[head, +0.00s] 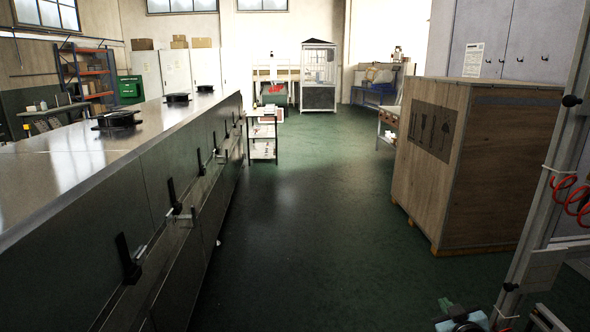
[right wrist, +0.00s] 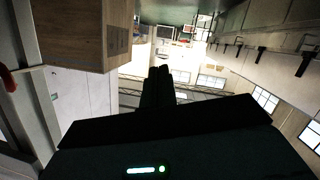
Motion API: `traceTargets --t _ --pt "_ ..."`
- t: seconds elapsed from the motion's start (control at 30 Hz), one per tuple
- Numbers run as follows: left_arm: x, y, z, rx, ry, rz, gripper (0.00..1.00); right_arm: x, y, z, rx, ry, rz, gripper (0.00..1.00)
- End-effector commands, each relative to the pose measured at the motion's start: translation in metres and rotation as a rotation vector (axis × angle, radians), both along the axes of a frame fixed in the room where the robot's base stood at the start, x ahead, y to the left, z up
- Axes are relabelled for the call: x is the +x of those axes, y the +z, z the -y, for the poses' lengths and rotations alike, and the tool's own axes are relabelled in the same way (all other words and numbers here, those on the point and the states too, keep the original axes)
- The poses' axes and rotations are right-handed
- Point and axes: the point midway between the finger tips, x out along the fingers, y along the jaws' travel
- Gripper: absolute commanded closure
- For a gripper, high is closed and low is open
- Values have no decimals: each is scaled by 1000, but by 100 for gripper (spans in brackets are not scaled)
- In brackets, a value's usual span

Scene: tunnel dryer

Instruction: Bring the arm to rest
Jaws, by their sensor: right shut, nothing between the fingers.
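My right gripper (right wrist: 159,72) shows in the right wrist view with its two dark fingers together and nothing between them. The wrist view is upside down, and the fingers point out into the open hall, clear of any surface. In the head view, parts at the bottom right edge look like my right arm, mostly cut off by the frame. My left gripper and left arm are not in view.
The long metal dryer (head: 150,190) with black latches runs along the left. A large wooden crate (head: 480,165) stands at right, beside a metal frame (head: 545,200) with a red coiled hose. The green floor (head: 310,220) between is clear. A small shelf cart (head: 263,137) stands farther back.

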Motion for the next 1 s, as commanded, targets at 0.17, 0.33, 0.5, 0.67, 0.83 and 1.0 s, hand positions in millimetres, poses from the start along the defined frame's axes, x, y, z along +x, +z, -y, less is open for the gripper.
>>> traceTargets --t 0.17,0.33,0.5,0.67,0.83,1.0 --pt "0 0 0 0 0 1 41 -43 -53 -28 29 37 -72 100" --pt "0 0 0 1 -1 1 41 -98 -101 -58 64 70 -146 100" --pt "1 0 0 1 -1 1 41 -178 -152 -94 120 104 -246 100" --pt "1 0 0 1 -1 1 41 -261 -184 -126 183 122 -340 100" --pt "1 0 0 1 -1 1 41 -349 -200 -155 253 124 -437 100" --pt "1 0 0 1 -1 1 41 -414 -200 -173 307 114 -509 100"
